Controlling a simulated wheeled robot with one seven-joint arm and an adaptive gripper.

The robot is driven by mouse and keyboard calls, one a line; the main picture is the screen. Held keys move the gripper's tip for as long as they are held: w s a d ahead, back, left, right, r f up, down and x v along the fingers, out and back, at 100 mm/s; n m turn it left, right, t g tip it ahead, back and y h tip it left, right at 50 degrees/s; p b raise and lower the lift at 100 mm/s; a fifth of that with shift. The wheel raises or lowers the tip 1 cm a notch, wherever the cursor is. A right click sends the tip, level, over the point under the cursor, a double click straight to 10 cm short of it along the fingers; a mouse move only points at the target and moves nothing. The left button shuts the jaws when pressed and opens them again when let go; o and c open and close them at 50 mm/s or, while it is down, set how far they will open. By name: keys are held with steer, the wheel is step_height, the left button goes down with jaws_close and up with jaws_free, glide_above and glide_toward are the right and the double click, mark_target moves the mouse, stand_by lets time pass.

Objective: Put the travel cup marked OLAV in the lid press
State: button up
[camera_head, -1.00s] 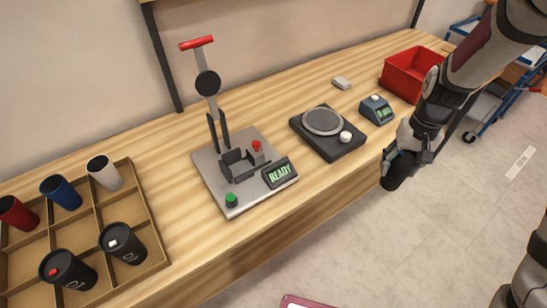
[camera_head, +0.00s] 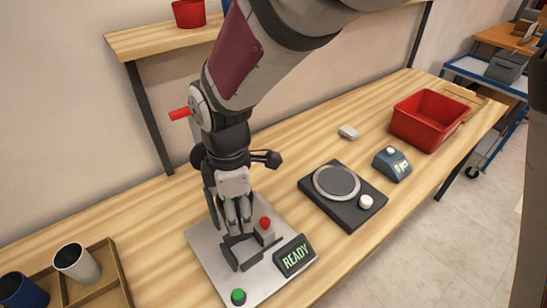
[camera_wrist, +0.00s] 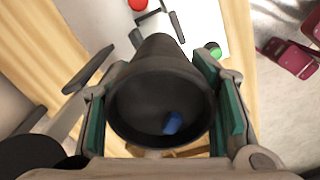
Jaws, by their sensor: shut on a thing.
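My gripper (camera_head: 236,215) is shut on a black cup (camera_wrist: 160,100), which the wrist view shows end-on between the green finger pads. A small blue tab or mark shows on its end. I cannot read any name on it, and the head view does not show it clearly. My gripper is over the lid press, whose grey base plate (camera_head: 205,250) carries a dark cradle (camera_head: 240,255), a red button (camera_head: 265,224), a green button (camera_head: 238,296) and a READY display (camera_head: 294,256). My arm covers most of the lever; its red handle (camera_head: 179,113) shows. Whether the cup touches the cradle is hidden.
A divided tray (camera_head: 108,265) with a white cup (camera_head: 76,262) and a blue cup (camera_head: 22,291) is at lower left. Right of the press are a round-plated device (camera_head: 341,200), a small blue-grey device (camera_head: 392,163) and a red bin (camera_head: 430,118). A shelf (camera_head: 150,42) is above.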

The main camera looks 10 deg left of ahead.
steer(key=shift+s+a+f, duration=0.15)
steer(key=shift+f, duration=0.25)
step_height(320, 180, down, 9)
steer(key=shift+f, duration=0.1)
steer(key=o, duration=0.8)
steer(key=shift+c, duration=0.2)
